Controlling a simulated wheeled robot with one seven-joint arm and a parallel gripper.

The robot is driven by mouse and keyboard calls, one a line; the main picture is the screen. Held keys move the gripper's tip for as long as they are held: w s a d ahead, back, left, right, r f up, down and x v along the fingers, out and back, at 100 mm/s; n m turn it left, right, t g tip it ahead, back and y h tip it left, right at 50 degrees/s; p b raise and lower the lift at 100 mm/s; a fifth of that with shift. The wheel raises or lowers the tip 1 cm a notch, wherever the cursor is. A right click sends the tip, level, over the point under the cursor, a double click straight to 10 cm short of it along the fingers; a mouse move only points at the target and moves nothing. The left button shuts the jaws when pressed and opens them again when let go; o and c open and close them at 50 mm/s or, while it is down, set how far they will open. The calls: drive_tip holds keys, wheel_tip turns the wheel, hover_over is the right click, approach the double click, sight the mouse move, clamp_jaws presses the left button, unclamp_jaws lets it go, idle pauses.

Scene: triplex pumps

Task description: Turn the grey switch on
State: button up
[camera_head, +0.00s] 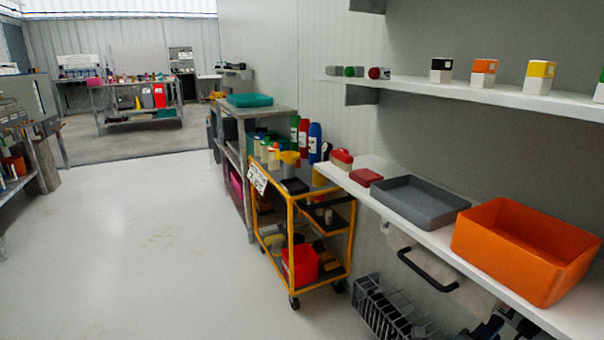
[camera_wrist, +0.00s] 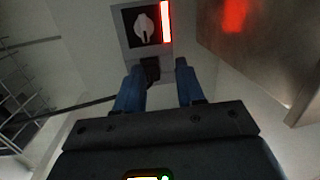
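The grey switch (camera_wrist: 145,28) is a pale rotary knob on a dark square plate, set in a grey box, at the top of the wrist view. A strip beside it on the right glows red (camera_wrist: 166,20). My gripper (camera_wrist: 160,78) has two blue fingers, which stand apart with no object held between them. The fingertips lie below the knob in the picture and appear apart from it. A dark part (camera_wrist: 150,70) under the box shows close to the left finger; I cannot tell whether they touch. The switch cannot be made out in the head view.
A metal panel (camera_wrist: 265,45) with a red reflection stands at the right of the wrist view. In the head view, a shelf carries an orange bin (camera_head: 520,250) and a grey tray (camera_head: 420,202). A yellow cart (camera_head: 291,235) stands left of it. The floor at left is clear.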

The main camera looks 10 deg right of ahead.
drive_tip(key=s+a+r+n+t+y, duration=0.25)
drive_tip(key=s+a+n+y, duration=0.4)
drive_tip(key=s+n, duration=0.5)
drive_tip(key=s+a+r+n+t+y, duration=0.2)
drive_tip(key=s+a+r+n+y, duration=0.45)
drive_tip(key=s, duration=0.85)
drive_tip(key=s+a+r+n+t+y, duration=0.15)
drive_tip(key=s+a+n+y, duration=0.45)
drive_tip(key=s+n, duration=0.7)
wheel_tip(320, 180, up, 22)
drive_tip(key=m+h+p, duration=0.1)
drive_tip(key=p, duration=2.1)
drive_tip(key=shift+s+a+r+t+p, duration=0.2)
drive_tip(key=shift+s+a+t+p, duration=0.1)
drive_tip(key=shift+s, duration=0.05)
